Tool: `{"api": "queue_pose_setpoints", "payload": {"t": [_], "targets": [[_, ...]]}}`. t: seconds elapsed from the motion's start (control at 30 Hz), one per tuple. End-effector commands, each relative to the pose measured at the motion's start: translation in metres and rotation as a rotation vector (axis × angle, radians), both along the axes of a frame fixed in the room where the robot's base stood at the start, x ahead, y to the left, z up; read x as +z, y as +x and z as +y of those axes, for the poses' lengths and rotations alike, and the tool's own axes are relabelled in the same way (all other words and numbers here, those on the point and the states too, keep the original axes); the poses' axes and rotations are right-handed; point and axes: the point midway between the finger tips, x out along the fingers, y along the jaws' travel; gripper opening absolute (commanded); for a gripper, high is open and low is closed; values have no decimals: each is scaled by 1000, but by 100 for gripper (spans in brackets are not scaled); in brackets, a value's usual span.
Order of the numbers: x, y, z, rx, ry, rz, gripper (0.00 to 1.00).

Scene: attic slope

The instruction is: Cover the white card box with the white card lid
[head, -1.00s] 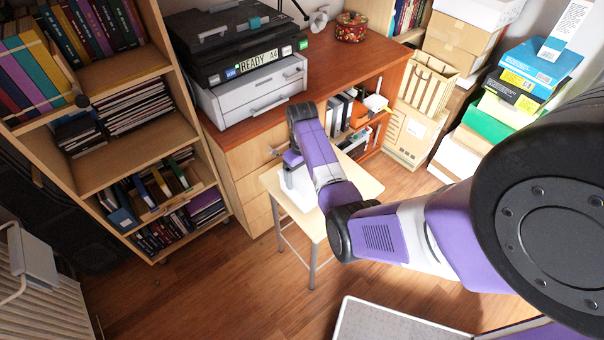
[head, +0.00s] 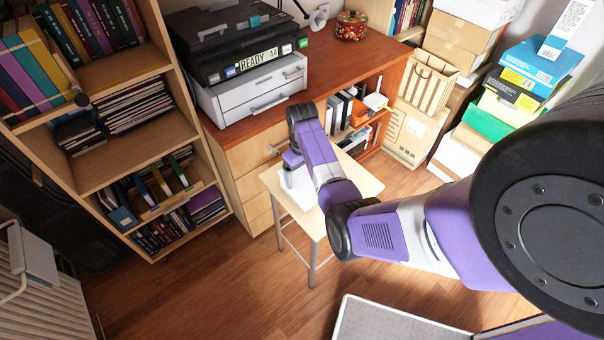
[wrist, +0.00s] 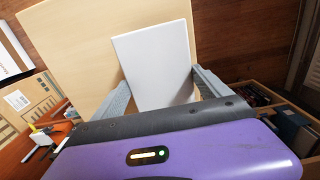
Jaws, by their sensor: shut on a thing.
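A plain white card piece, which I take to be the white card lid (wrist: 155,62), is between the two grey fingers of my gripper (wrist: 163,92) in the wrist view. The gripper is shut on it. In the head view white card (head: 297,190) shows below my gripper (head: 291,170), over the left part of the small pale table (head: 362,183). My arm hides part of it. I cannot make out the white card box apart from the lid, nor tell whether the two touch.
A bookshelf (head: 115,120) is at the left, and stacked boxes (head: 455,50) are at the back right. The wooden floor (head: 225,290) in front is clear.

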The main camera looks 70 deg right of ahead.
Motion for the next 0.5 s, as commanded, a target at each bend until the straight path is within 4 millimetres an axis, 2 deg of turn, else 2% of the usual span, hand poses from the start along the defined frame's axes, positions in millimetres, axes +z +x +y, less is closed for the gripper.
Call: {"api": "queue_pose_setpoints", "payload": {"t": [0.17,0.2,0.27,0.5], "targets": [[0,0,0,0,0,0,44],[0,0,0,0,0,0,89],[0,0,0,0,0,0,100],[0,0,0,0,0,0,100]]}}
